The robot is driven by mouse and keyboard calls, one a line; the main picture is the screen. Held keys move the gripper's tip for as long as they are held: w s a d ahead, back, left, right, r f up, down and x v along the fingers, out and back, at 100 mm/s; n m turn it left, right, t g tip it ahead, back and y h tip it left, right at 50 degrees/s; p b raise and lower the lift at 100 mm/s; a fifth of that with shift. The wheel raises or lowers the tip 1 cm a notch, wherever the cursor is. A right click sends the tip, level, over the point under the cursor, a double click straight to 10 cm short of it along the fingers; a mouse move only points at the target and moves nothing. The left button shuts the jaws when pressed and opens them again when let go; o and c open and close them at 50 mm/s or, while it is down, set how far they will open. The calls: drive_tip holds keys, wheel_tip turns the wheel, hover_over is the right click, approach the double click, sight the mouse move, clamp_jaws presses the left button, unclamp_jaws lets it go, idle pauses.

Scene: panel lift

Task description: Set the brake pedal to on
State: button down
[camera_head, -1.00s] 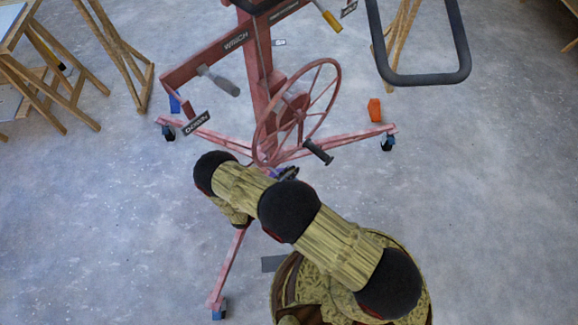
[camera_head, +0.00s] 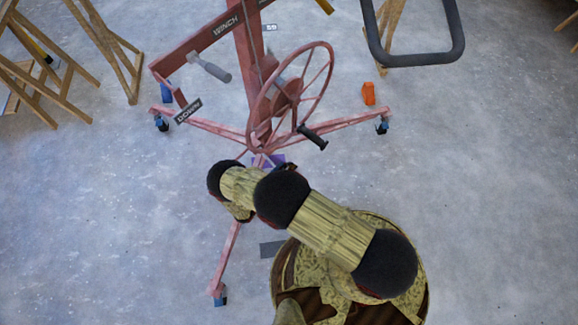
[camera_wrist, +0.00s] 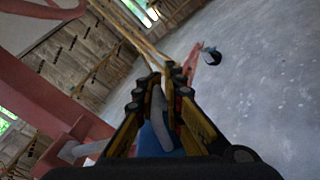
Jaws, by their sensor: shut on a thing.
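The red panel lift (camera_head: 250,60) stands on three legs with casters, with a large spoked handwheel (camera_head: 318,85) on its post. My gripper (camera_wrist: 160,75) is low beside the foot of the post, mostly hidden behind my own arm in the head view. In the wrist view its fingers are shut on a grey-blue, narrow piece (camera_wrist: 160,120). I cannot tell for sure that this piece is the brake pedal, or how it is set. A small purple part (camera_head: 275,160) shows at the foot of the post, right by my gripper.
A grey-handled lever (camera_head: 210,67) and a DOWN label (camera_head: 187,111) are at the lift's left. An orange block (camera_head: 368,93) is by the right leg. A dark-framed loop (camera_head: 415,58) and wooden trestles (camera_head: 108,50) stand behind.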

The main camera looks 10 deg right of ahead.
drive_tip(key=shift+w+a+r, duration=0.15)
drive_tip(key=shift+w+a, duration=0.25)
drive_tip(key=shift+a, duration=0.2)
drive_tip(key=c, duration=2)
unclamp_jaws()
drive_tip(key=shift+s, duration=0.1)
drive_tip(key=shift+o, duration=0.2)
drive_tip(key=shift+s+d, duration=0.1)
drive_tip(key=shift+d, duration=0.05)
drive_tip(key=shift+s+d, duration=0.1)
drive_tip(key=shift+d, duration=0.05)
drive_tip(key=v, duration=1.2)
